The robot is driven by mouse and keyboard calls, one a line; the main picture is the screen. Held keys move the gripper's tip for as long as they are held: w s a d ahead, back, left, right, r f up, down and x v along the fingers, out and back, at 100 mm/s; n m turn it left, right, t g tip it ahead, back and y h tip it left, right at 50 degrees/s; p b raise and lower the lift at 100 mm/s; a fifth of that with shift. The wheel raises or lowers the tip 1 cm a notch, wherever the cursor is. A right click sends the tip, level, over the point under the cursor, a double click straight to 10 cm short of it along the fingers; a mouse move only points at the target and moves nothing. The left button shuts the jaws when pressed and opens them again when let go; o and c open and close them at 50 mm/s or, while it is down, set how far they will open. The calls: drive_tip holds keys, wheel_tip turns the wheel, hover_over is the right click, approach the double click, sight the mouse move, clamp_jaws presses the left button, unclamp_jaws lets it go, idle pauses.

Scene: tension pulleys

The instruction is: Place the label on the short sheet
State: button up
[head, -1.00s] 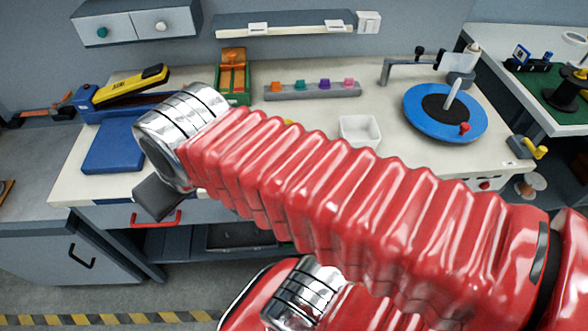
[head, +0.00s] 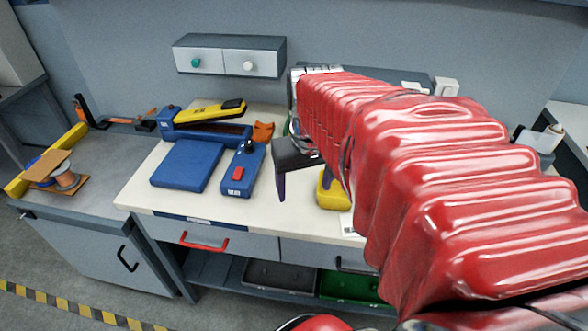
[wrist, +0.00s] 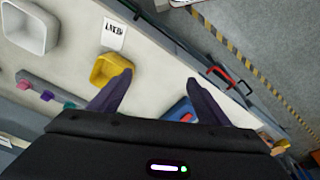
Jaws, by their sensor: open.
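A small white paper with dark print (wrist: 113,34) lies flat on the bench top beside the yellow bin; its edge also shows in the head view (head: 348,224). I cannot tell whether it is the label or the short sheet, and I make out no second such paper. My gripper (wrist: 160,85) is open and empty, its two dark fingers spread above the bench. In the head view the gripper (head: 290,170) hangs left of the yellow bin, and my red arm hides much of the bench's right side.
The yellow bin (wrist: 110,70) and a white bin (wrist: 30,25) stand on the bench. A blue device with a red button (head: 240,172), a blue plate (head: 187,165) and a yellow-handled tool (head: 210,110) lie on the left. The front strip of the bench is largely clear.

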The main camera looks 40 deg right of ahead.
drive_tip(key=s+d+f+m+g, duration=0.1)
drive_tip(key=s+d+f, duration=0.1)
drive_tip(key=d, duration=0.4)
drive_tip(key=s+d+f+m+g+y, duration=0.1)
drive_tip(key=s+d+f+m, duration=0.1)
drive_tip(key=d, duration=0.5)
drive_tip(key=shift+s+d, duration=0.25)
drive_tip(key=shift+s, duration=0.3)
drive_tip(key=shift+f, duration=4.3)
drive_tip(key=shift+f, duration=0.15)
drive_tip(key=shift+w+f, duration=0.1)
drive_tip(key=shift+f, duration=2.35)
drive_tip(key=shift+c, duration=0.2)
drive_tip(key=c, duration=1.2)
